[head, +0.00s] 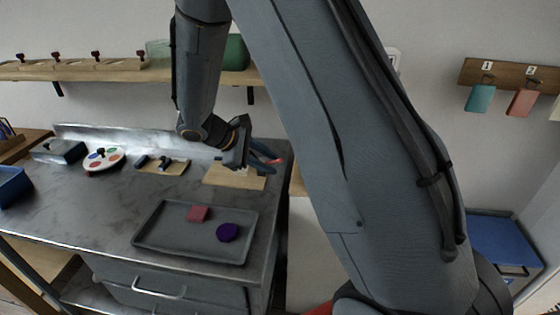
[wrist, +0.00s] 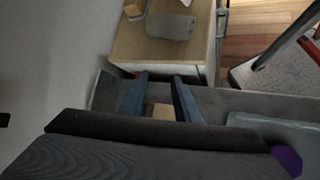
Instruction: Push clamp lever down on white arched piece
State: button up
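My gripper (head: 262,158) is over the back right of the grey workbench, above a pale wooden board (head: 228,178). In the wrist view its two blue fingers (wrist: 161,80) stand apart, with a bit of pale wood (wrist: 163,111) showing between them and nothing clearly held. A small red part (head: 276,161) shows by the fingertips; I cannot tell whether it belongs to the clamp lever. I cannot make out the white arched piece or the lever; my gripper covers part of the board.
A grey tray (head: 170,246) with a pink block (head: 198,213) and a purple piece (head: 227,232) lies in front. A palette (head: 103,160) and a small board with dark parts (head: 162,164) stand left. A metal backsplash (head: 150,139) runs behind; a shelf (head: 120,75) hangs above.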

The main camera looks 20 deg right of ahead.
aim_at(279, 160)
jog(key=shift+n+t+h, duration=0.4)
jog(key=shift+n+h, duration=0.2)
jog(key=shift+h, duration=0.1)
jog(key=w+d+f, duration=0.1)
jog(key=d, duration=0.1)
jog(key=w+d+f+p, duration=0.1)
jog(key=w+d+f, duration=0.1)
jog(key=w+d+f+p, duration=0.1)
jog(key=d, duration=0.1)
jog(key=shift+w+d+f, duration=0.1)
jog(key=shift+w+f, duration=0.1)
jog(key=shift+f, duration=0.05)
jog(key=shift+c, duration=0.5)
grip_shut()
